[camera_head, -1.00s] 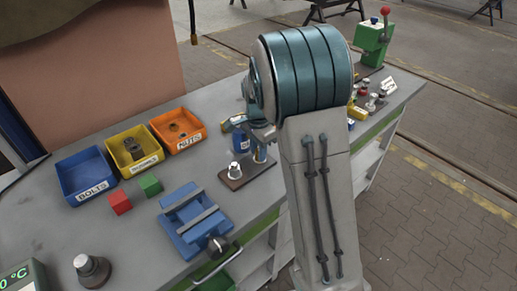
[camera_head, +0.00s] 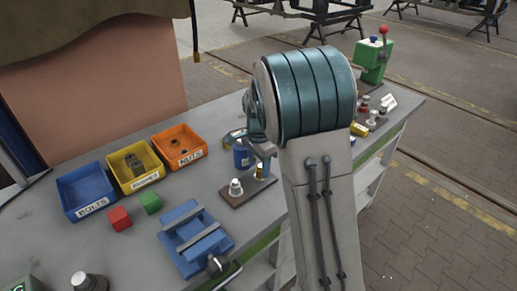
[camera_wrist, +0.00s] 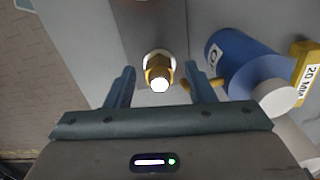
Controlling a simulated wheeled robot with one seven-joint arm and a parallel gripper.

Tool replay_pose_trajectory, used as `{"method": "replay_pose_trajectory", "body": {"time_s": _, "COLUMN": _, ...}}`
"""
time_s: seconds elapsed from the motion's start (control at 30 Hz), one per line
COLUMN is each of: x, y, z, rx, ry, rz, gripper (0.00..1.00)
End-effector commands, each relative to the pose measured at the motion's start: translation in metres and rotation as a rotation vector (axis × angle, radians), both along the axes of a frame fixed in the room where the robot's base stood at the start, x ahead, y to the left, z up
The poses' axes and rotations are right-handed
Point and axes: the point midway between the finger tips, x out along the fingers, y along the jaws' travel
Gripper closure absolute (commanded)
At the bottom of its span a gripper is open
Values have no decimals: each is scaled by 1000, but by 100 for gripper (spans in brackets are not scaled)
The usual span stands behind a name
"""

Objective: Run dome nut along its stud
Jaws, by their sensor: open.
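The dome nut (camera_wrist: 158,72), brass with a bright white tip, shows in the wrist view just beyond and between my fingertips. I cannot tell its stud apart from it. My gripper (camera_wrist: 164,88) is open, one finger on each side of the nut's line, with nothing held. In the head view a brass piece (camera_head: 261,171) stands on a dark brown board (camera_head: 247,193) beside a white-topped fitting (camera_head: 236,187). My arm hides most of the gripper there.
A blue labelled cylinder (camera_wrist: 240,68) stands close to the right finger, with a yellow "20 MM" block (camera_wrist: 304,68) beyond. In the head view, blue (camera_head: 84,189), yellow (camera_head: 137,168) and orange (camera_head: 180,147) bins and a blue vise (camera_head: 195,237) lie to the left.

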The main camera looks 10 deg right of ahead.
Motion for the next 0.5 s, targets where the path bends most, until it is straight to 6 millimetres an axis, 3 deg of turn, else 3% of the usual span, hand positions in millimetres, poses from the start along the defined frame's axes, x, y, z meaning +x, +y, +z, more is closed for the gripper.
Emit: {"method": "replay_pose_trajectory", "body": {"time_s": 0.5, "x": 1, "y": 1, "z": 107, "rx": 1, "ry": -7, "rz": 1, "gripper": 51}}
